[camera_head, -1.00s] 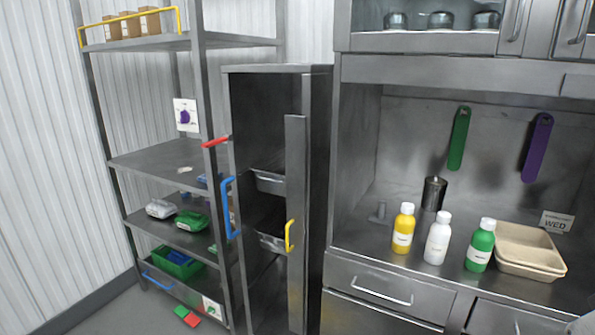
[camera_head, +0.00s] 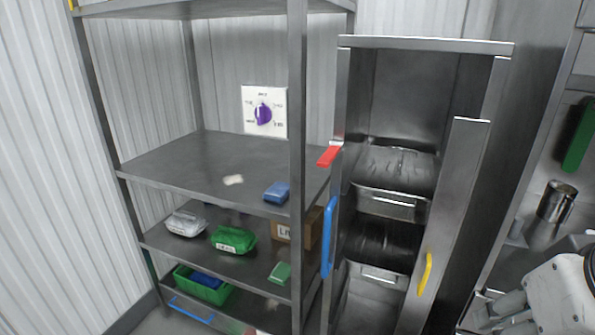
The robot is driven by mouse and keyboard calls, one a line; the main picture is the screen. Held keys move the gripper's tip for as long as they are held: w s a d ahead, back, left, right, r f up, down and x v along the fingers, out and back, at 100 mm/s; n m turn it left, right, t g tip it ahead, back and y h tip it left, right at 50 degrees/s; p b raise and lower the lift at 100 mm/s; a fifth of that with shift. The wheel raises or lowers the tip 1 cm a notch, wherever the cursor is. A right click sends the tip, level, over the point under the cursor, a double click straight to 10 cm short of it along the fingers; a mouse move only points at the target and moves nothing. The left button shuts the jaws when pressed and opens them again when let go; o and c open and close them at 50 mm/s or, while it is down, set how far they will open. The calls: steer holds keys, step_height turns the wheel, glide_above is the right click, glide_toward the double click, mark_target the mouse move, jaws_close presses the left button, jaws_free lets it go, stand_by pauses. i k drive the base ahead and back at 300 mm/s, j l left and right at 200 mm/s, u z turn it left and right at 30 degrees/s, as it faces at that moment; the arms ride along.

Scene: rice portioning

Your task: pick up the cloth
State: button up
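Several small folded pieces could be the cloth; I cannot tell which one is meant. A blue folded piece (camera_head: 277,192) lies on the shelf rack's middle shelf near its right front corner. A small cream-white piece (camera_head: 233,180) lies flat on the same shelf to its left. A green folded piece (camera_head: 281,273) is on the shelf below, near the right post. My white arm shows at the lower right edge, with grey parts of my gripper (camera_head: 503,308) partly cut off. It is well apart from the shelf, and its fingers are not clear.
The metal rack (camera_head: 160,163) holds a white pack (camera_head: 187,223), a green pack (camera_head: 234,240), a cardboard box (camera_head: 294,232) and a green bin (camera_head: 212,291). An open steel cabinet (camera_head: 470,220) with trays stands between rack and arm. A purple dial sign (camera_head: 264,111) hangs behind.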

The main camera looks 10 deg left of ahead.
mark_target(278, 192)
steer(key=i+j, duration=0.1)
steer(key=j, duration=0.25)
steer(key=i+j, duration=0.15)
steer(key=j, duration=0.2)
steer(key=i+j, duration=0.1)
steer(key=j, duration=0.3)
steer(key=i+j, duration=0.15)
steer(key=j, duration=0.2)
steer(key=i+j, duration=0.1)
steer(key=j, duration=0.25)
steer(key=i+j, duration=0.15)
steer(key=j, duration=0.2)
steer(key=i+j, duration=0.1)
steer(key=j, duration=0.25)
